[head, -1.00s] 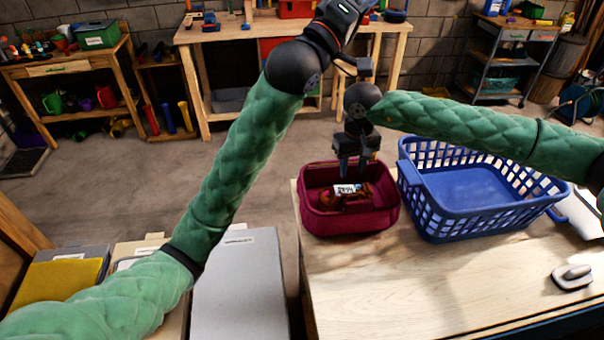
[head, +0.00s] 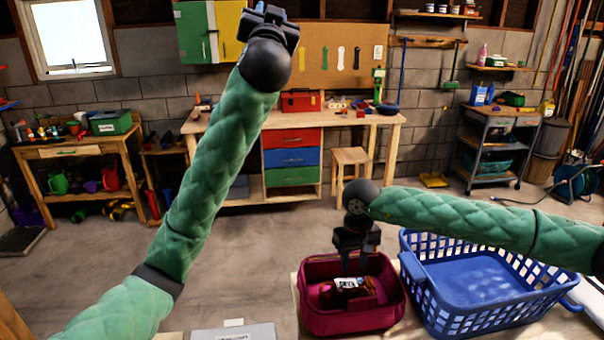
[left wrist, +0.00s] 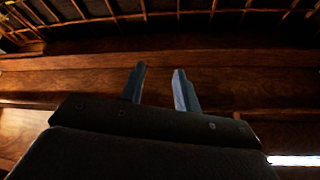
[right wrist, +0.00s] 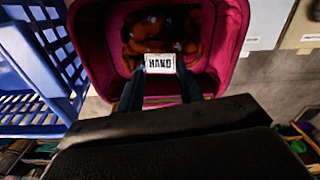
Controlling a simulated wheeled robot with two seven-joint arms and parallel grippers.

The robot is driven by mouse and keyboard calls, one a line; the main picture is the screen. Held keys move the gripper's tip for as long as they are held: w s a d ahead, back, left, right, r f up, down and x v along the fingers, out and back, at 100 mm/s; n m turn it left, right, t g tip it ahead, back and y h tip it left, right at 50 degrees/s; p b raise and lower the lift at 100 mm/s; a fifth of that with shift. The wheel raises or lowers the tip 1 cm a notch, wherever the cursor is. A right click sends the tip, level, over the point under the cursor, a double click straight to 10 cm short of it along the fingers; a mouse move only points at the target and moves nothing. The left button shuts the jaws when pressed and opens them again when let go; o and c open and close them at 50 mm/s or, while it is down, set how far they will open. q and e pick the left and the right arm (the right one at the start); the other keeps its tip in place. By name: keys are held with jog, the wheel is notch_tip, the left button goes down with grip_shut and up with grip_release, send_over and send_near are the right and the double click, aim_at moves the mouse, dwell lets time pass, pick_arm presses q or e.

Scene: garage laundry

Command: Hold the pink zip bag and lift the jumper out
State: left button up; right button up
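The pink zip bag (head: 352,320) stands open on the bench, left of the blue basket. The jumper (head: 371,286), an orange-brown bundle with a white lettered tag, lies inside it. My right gripper (head: 358,262) points down over the bag's opening, its fingers apart. In the right wrist view the jumper (right wrist: 140,40) lies beyond the fingertips (right wrist: 160,78), with the tag between them; I cannot tell if they touch it. My left gripper (head: 270,14) is raised high, away from the bag. In the left wrist view its fingers (left wrist: 160,75) are apart with nothing between.
A blue laundry basket (head: 410,268) stands close on the bag's right. A grey box (head: 232,332) is low at the left. A wooden workbench (head: 225,122) with drawers and a stool (head: 350,157) stand against the back wall. The floor between is clear.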

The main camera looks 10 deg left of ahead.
pick_arm(q)
jog(key=a+r+m+g+y, duration=0.1)
jog(key=a+g+y, duration=0.2)
jog(key=a+y, duration=0.3)
jog(key=w+d+f+m+g+h, duration=0.1)
jog(key=w+d+f+m+h, duration=0.2)
jog(key=d+f+m, duration=0.4)
jog(key=w+d+f+m+g+h, duration=0.25)
jog(key=w+f+m, duration=0.2)
jog(key=f, duration=0.45)
jog(key=m+g+h, duration=0.4)
jog(key=m+g, duration=0.9)
jog(key=m, duration=0.3)
send_over(302, 279)
jog(key=w+d, duration=0.1)
jog(key=w, duration=0.4)
jog(key=f, duration=4)
jog(key=shift+w+d+f, duration=0.1)
jog(key=shift+w+d, duration=0.05)
jog(key=shift+w, duration=0.05)
jog(key=s+f+g, duration=0.1)
jog(key=f, duration=0.1)
jog(key=s+a+f+m+g, duration=0.1)
jog(key=s+f, duration=0.1)
jog(key=s+f+m+g, duration=0.1)
jog(key=s+f, duration=0.1)
jog(key=shift+s+a+f+g, duration=0.1)
jog(key=shift+s+a+g, duration=0.05)
jog(key=shift+s+g, duration=0.1)
jog(key=shift+f, duration=3.8)
